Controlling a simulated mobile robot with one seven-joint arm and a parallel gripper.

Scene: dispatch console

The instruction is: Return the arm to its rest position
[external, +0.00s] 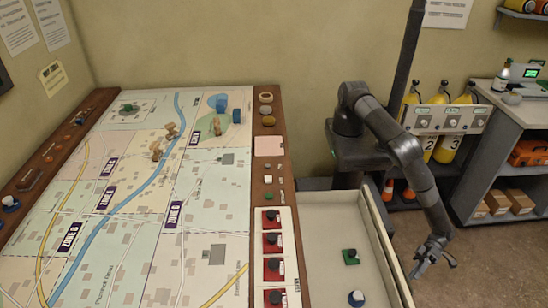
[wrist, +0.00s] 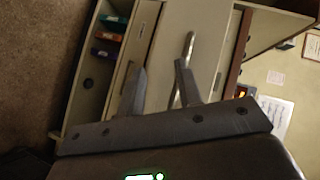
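My dark grey arm stands at the right of the map table in the external view, bent over and reaching down to the right of the open drawer. My gripper (external: 434,266) hangs low over the floor, outside the drawer's right wall and apart from it. In the wrist view my gripper (wrist: 160,66) has its two fingers spread with a clear gap and nothing between them. A pale cabinet front with a metal bar handle (wrist: 188,48) shows behind the fingers. Its distance from them is hard to judge.
The map table (external: 210,175) carries small figures. Yellow cylinders (external: 447,146), orange cones (external: 388,189) and a grey shelf unit (external: 480,170) stand behind. The floor at lower right is clear.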

